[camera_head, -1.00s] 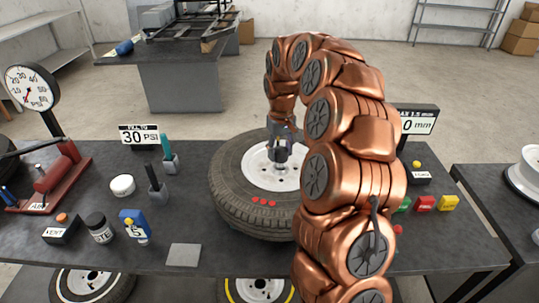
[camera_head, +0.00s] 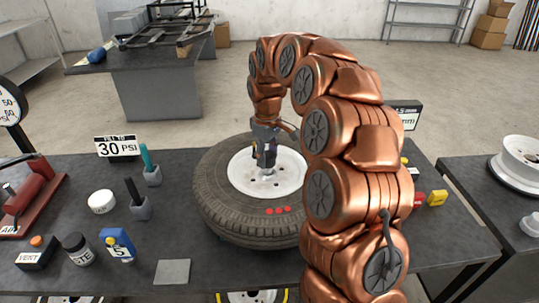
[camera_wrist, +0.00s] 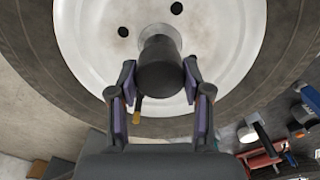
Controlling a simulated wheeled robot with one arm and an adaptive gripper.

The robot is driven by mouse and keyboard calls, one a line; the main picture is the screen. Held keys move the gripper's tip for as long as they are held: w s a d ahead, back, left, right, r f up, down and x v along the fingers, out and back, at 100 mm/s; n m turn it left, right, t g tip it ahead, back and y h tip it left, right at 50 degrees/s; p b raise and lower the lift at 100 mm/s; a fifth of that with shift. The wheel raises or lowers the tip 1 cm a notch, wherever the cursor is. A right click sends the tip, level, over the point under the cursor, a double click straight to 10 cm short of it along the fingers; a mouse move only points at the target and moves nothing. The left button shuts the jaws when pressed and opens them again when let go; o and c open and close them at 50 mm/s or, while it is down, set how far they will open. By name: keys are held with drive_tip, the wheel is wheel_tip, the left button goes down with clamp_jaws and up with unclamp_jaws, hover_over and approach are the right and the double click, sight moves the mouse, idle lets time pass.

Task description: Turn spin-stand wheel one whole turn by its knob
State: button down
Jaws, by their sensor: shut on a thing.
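The wheel, a black tyre (camera_head: 222,205) on a white rim (camera_head: 290,180), lies flat on the dark bench. My gripper (camera_head: 266,160) points down at the middle of the rim. In the wrist view a dark round knob (camera_wrist: 160,65) stands up from the rim's centre, between my two fingers. My gripper is shut on the knob. In the head view my fingers mostly hide the knob, and my arm covers the tyre's right side.
A "30 PSI" sign (camera_head: 116,146), tool holders (camera_head: 139,208), a white puck (camera_head: 102,201), a black jar (camera_head: 77,248) and a blue bottle (camera_head: 118,244) stand left of the wheel. Red and yellow blocks (camera_head: 437,198) lie right of my arm. A grey plate (camera_head: 173,271) lies at the front edge.

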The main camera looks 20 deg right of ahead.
drive_tip(key=c, duration=0.5)
unclamp_jaws()
wheel_tip(320, 180, up, 12)
idle(0.5)
drive_tip(key=shift+s, duration=0.1)
idle(0.4)
